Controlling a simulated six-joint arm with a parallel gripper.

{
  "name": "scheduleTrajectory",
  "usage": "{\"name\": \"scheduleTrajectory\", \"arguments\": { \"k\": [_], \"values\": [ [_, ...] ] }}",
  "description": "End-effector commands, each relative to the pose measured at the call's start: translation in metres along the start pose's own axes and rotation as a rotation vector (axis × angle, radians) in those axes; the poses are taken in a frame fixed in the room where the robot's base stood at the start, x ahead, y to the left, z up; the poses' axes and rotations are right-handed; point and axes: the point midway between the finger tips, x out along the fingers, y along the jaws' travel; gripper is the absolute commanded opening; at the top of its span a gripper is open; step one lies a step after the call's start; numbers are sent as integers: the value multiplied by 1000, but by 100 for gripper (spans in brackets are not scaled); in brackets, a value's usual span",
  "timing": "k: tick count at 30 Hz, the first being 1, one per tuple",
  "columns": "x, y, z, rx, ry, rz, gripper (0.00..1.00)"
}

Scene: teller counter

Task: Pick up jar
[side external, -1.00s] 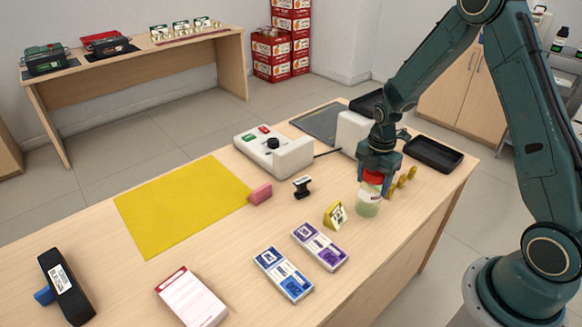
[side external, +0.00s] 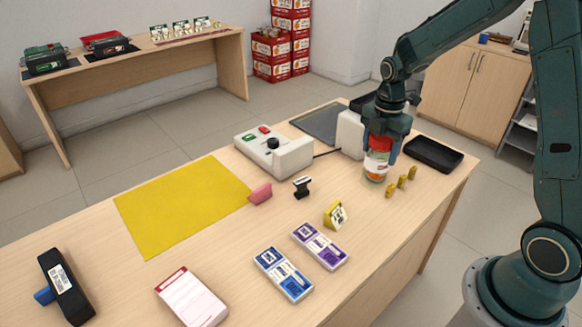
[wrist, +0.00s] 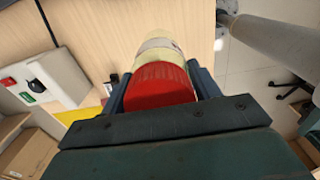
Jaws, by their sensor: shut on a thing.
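The jar (side external: 377,160) has a red lid, a label and a pale greenish see-through body. My gripper (side external: 381,140) comes from above and is shut on the jar near its lid. In the side view the jar appears upright and raised off the counter. The wrist view shows the red lid (wrist: 160,86) between my two fingers (wrist: 157,90), with the pale body beyond it. The far side of the jar is hidden.
A yellow mat (side external: 180,205) covers the counter's left part.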

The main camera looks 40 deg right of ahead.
Motion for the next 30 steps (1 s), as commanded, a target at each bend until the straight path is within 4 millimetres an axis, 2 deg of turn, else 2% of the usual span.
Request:
{"name": "scheduleTrajectory", "arguments": {
  "k": [1,3,12,19,30],
  "values": [
    [-14,1,0,0,-2,8,31],
    [-29,1,0,0,-2,7,31],
    [-80,1,0,0,-1,4,31],
    [-95,0,0,0,-1,2,31],
    [-97,0,0,0,0,1,31]
  ]
}}
